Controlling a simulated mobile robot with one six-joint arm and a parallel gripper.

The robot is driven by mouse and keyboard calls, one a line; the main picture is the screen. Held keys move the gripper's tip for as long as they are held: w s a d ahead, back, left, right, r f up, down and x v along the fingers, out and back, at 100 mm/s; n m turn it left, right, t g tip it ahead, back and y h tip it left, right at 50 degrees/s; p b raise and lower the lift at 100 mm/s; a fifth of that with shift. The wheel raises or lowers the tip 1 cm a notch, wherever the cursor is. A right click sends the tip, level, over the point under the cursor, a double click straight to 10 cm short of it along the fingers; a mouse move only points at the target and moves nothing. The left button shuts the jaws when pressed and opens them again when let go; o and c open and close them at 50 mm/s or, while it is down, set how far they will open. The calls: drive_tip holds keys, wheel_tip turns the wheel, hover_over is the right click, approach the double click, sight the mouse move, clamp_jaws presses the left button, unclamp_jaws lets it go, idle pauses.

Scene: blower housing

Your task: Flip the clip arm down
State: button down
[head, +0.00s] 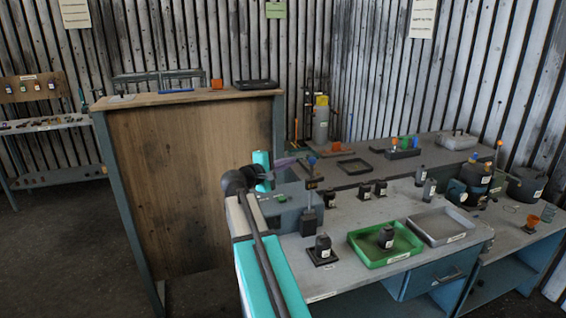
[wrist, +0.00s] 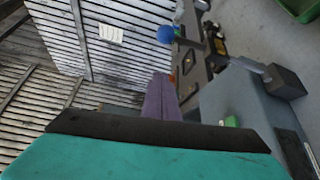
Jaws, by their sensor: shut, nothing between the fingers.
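The clip stands on the near bench as a thin dark post on a dark block (head: 308,222). A blue knob (head: 311,159) tops it, with an orange part just below. The clip arm appears to stand up; its exact angle is hard to tell. In the wrist view the blue knob (wrist: 166,33) lies just beyond the fingertips, and the grey block (wrist: 286,82) is at right. My gripper (head: 303,158) has purple fingers, shut and empty, pointing right close to the knob. The fingers also show in the wrist view (wrist: 161,76). I cannot tell whether they touch the knob.
A green tray (head: 412,252) holding a dark bottle and a grey tray (head: 466,237) sit right of the clip. A dark bottle on a square base (head: 322,250) stands in front of it. A tall wooden panel (head: 185,190) stands at left. Space above the bench is clear.

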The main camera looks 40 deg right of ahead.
drive_tip(key=s+d+p, duration=0.3)
drive_tip(key=shift+s+d+r, duration=0.15)
idle(0.7)
drive_tip(key=shift+s, duration=0.25)
idle(0.4)
